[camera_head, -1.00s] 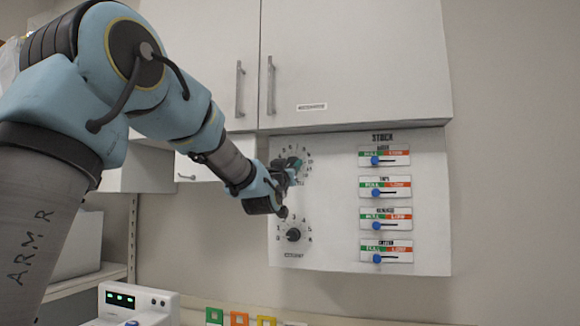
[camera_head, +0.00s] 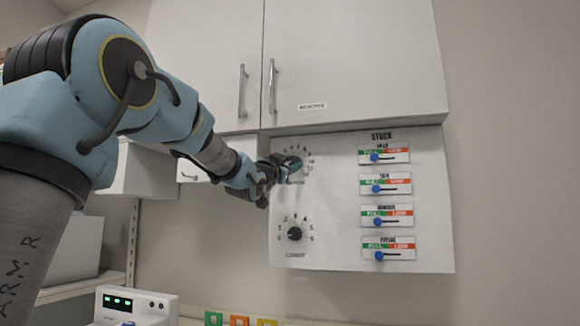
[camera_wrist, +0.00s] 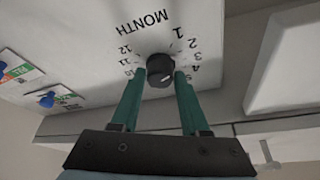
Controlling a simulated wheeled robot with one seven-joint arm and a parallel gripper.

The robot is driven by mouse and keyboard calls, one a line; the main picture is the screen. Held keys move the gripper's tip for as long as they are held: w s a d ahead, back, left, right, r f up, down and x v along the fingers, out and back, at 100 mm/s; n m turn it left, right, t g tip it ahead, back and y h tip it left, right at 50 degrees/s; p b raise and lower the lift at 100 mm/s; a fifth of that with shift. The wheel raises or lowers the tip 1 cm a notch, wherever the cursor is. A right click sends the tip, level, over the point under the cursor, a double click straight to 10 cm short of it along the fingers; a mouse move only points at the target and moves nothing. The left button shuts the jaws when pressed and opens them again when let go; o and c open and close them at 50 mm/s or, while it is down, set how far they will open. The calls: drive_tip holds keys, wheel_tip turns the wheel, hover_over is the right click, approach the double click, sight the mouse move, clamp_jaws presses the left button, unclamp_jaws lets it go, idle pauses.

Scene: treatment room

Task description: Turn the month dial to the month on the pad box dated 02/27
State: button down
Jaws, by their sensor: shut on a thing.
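The month dial's black knob (camera_wrist: 160,70) sits on a white panel (camera_head: 335,215), ringed by numbers under the word MONTH, which appears upside down in the wrist view. My gripper (camera_wrist: 158,77) has its two green fingers on either side of the knob, shut on it. A pale mark shows on the knob, but I cannot tell surely which number it points at. In the head view my gripper (camera_head: 287,167) covers much of the dial, with a few numbers showing around it. No pad box with a readable date is in view.
A second black dial (camera_head: 295,233) sits below on the same panel. Several STOCK sliders with blue knobs (camera_head: 376,157) line its right side. White cupboards (camera_head: 350,60) hang above. A device with green digits (camera_head: 130,305) and coloured items (camera_head: 240,320) stand at the bottom.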

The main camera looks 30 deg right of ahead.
drive_tip(key=shift+c, duration=2)
unclamp_jaws()
drive_tip(key=b+v, duration=0.4)
drive_tip(key=v, duration=0.6)
drive_tip(key=shift+s+a+f, duration=0.2)
drive_tip(key=shift+s+a, duration=0.05)
drive_tip(key=shift+a, duration=0.05)
drive_tip(key=shift+w+f, duration=0.1)
drive_tip(key=w+a+f+n+g+y+p, duration=0.1)
drive_tip(key=w+a+f+n+y, duration=0.2)
drive_tip(key=a+f, duration=0.45)
drive_tip(key=w+a+f+n+y+p, duration=0.1)
drive_tip(key=w+a+f+n+y, duration=0.15)
drive_tip(key=a+f+y, duration=0.6)
drive_tip(key=w+a+f+n+g+y+p, duration=0.1)
drive_tip(key=a+f+n, duration=0.25)
drive_tip(key=f, duration=0.75)
drive_tip(key=s+a+f+n+g+y+p, duration=0.2)
drive_tip(key=s+a+f+n+g+y, duration=0.3)
drive_tip(key=s+a+f+g, duration=0.4)
drive_tip(key=s+a+f, duration=0.7)
drive_tip(key=s+f, duration=0.3)
drive_tip(key=s, duration=0.1)
drive_tip(key=shift+a+f+n+g, duration=0.2)
drive_tip(key=shift+f+n+g, duration=0.1)
drive_tip(key=shift+n, duration=0.1)
